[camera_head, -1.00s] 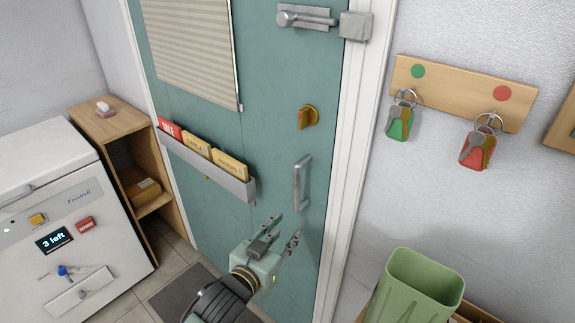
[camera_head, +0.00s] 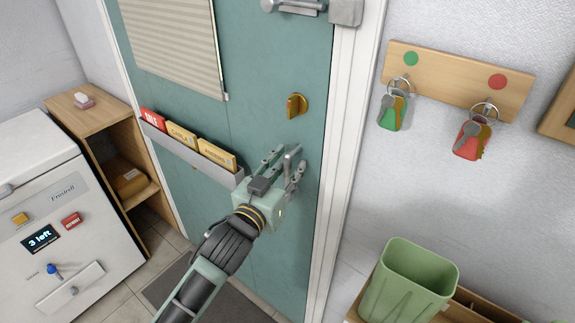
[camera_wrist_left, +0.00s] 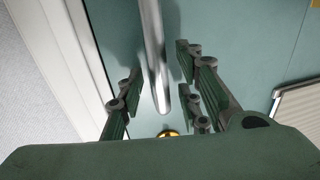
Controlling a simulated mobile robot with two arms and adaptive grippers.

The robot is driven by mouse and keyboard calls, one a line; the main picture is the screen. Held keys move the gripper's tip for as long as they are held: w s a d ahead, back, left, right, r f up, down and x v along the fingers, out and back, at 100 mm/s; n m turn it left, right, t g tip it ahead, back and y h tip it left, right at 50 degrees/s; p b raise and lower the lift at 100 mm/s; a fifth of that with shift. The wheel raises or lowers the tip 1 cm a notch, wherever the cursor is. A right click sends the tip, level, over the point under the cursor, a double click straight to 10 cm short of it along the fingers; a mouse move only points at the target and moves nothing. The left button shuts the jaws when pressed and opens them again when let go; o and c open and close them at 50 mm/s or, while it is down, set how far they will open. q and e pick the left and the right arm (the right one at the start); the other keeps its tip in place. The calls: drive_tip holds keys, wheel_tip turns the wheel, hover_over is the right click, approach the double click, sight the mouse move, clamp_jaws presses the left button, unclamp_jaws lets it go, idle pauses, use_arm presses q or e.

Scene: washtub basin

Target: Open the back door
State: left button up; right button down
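The back door (camera_head: 215,125) is teal and stands shut in its white frame. Its grey vertical handle (camera_head: 291,156) is partly hidden behind my left gripper (camera_head: 284,163). In the left wrist view, the handle bar (camera_wrist_left: 151,40) runs between the fingers of my left gripper (camera_wrist_left: 157,72), with a gap on both sides. The gripper is open around the handle. A brass turn knob (camera_head: 296,105) sits above the handle. A metal slide bolt (camera_head: 292,5) is at the top, with its keeper (camera_head: 345,12) on the frame. My right gripper is not in view.
A file rack (camera_head: 190,154) is fixed to the door left of the handle. A key board (camera_head: 455,78) with two tagged key sets hangs on the right wall above a green bin (camera_head: 415,290). A white appliance (camera_head: 60,220) and a wooden shelf (camera_head: 85,122) stand left.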

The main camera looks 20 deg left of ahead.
use_arm(q)
clamp_jaws()
idle(0.3)
idle(0.3)
